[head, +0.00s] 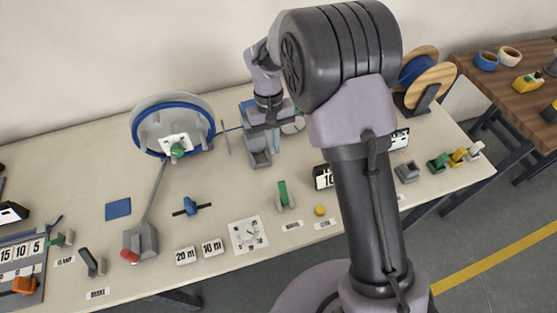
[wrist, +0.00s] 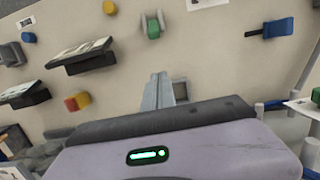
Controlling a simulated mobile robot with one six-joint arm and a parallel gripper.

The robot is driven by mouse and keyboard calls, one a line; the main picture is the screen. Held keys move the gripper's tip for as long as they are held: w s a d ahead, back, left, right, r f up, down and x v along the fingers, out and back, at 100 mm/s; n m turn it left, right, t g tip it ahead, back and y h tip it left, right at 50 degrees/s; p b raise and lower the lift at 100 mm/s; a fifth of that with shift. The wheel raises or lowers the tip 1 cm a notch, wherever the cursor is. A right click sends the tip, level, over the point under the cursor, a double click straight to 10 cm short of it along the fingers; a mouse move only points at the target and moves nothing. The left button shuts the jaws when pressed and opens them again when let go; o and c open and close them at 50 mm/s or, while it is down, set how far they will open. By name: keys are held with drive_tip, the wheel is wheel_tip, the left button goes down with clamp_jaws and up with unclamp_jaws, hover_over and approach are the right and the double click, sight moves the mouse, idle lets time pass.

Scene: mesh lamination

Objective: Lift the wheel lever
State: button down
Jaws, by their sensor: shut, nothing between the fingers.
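A green lever on a small grey base (head: 284,195) stands upright near the front middle of the table. It also shows at the top of the wrist view (wrist: 153,26). The labels by it are too small to read, so I cannot confirm that it is the wheel lever. My gripper (wrist: 158,88) is shut and empty, pointing at the table some way behind the green lever and not touching it.
A yellow button (head: 320,211) and a dial plate (head: 248,235) flank the green lever. A grey device (head: 259,157) stands by my gripper. A blue reel (head: 416,70) is at the back right.

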sight(283, 194)
drive_tip(key=f+b, duration=0.1)
drive_tip(key=f, duration=0.2)
drive_tip(key=s+f+b, duration=0.1)
drive_tip(key=f, duration=0.2)
drive_tip(key=f+b, duration=0.1)
drive_tip(key=f, duration=0.2)
drive_tip(key=shift+s+d+f, duration=0.1)
drive_tip(key=shift+s+d, duration=0.15)
drive_tip(key=shift+d, duration=0.05)
drive_tip(key=s+r, duration=0.1)
drive_tip(key=s, duration=0.2)
drive_tip(key=shift+d+r+b, duration=0.3)
drive_tip(key=shift+d+r, duration=0.1)
drive_tip(key=shift+s+d+r, duration=0.1)
drive_tip(key=shift+s+r, duration=0.05)
drive_tip(key=shift+r, duration=0.05)
